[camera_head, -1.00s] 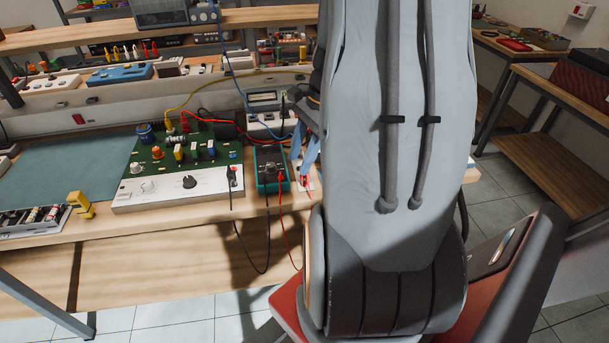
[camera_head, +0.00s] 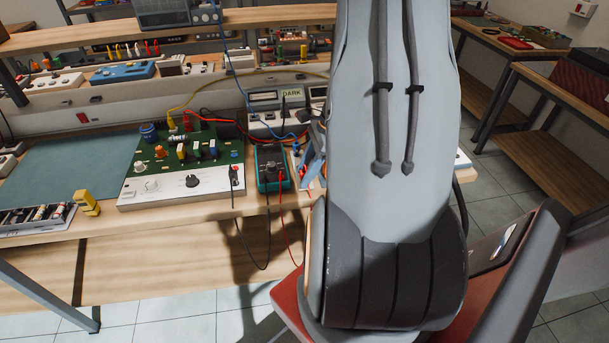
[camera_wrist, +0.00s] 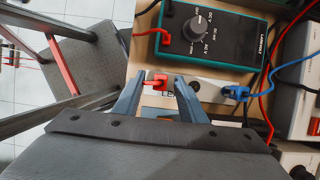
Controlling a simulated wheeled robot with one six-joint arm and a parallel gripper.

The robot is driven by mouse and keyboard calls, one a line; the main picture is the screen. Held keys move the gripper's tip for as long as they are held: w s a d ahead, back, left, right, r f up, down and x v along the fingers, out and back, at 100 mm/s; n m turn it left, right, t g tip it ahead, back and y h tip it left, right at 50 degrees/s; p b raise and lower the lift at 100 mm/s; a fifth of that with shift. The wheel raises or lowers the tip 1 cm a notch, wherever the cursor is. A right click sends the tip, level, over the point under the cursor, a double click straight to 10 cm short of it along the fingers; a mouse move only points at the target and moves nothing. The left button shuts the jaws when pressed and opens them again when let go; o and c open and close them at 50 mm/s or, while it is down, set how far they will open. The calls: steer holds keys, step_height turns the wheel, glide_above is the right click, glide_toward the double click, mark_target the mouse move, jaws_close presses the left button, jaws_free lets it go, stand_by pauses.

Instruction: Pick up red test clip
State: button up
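The red test clip (camera_wrist: 160,82) shows in the wrist view on a light block at the bench's front edge. In the head view my gripper (camera_head: 309,163) is partly hidden behind my arm, right of the teal multimeter (camera_head: 271,166), and the clip is hardly visible there.
A blue clip (camera_wrist: 236,92) with a blue lead sits right of the red clip. The multimeter (camera_wrist: 205,38) stands just beyond, with red and black leads hanging over the bench edge. A green circuit board (camera_head: 185,148) and a display unit (camera_head: 265,122) are near.

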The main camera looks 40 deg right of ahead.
steer(key=shift+a+f, duration=0.1)
steer(key=shift+f, duration=0.1)
jaws_close()
step_height(320, 180, up, 10)
steer(key=shift+f+b, duration=0.1)
steer(key=shift+b, duration=0.55)
step_height(320, 180, up, 7)
steer(key=p, duration=0.7)
glide_above(305, 171)
stand_by(1.0)
